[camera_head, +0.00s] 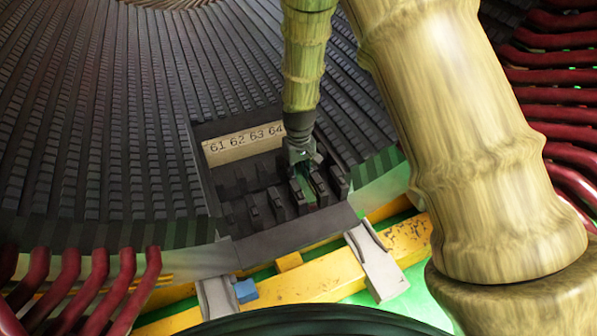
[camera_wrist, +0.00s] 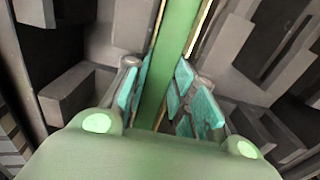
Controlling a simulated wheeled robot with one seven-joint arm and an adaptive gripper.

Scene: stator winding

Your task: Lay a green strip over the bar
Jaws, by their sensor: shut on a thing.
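My gripper (camera_head: 301,162) reaches down from above to the dark slots below the number plate, at the side nearest 64. In the wrist view its teal-padded fingers (camera_wrist: 163,95) are shut on a long green strip (camera_wrist: 171,45), one finger on each side. The strip runs away from the gripper between dark grey slot walls. Thin tan edges (camera_wrist: 192,50) show along its sides; they may belong to the bar, but I cannot tell. In the head view the strip is mostly hidden by the gripper. Whether the strip touches what is under it is unclear.
A number plate (camera_head: 243,145) reads 61 to 64. Dark blocks (camera_head: 254,215) stand up around the slots close to the gripper. A yellow beam (camera_head: 310,282) with metal brackets (camera_head: 377,264) crosses in front. Dark red coil ends (camera_head: 98,275) lie at both sides.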

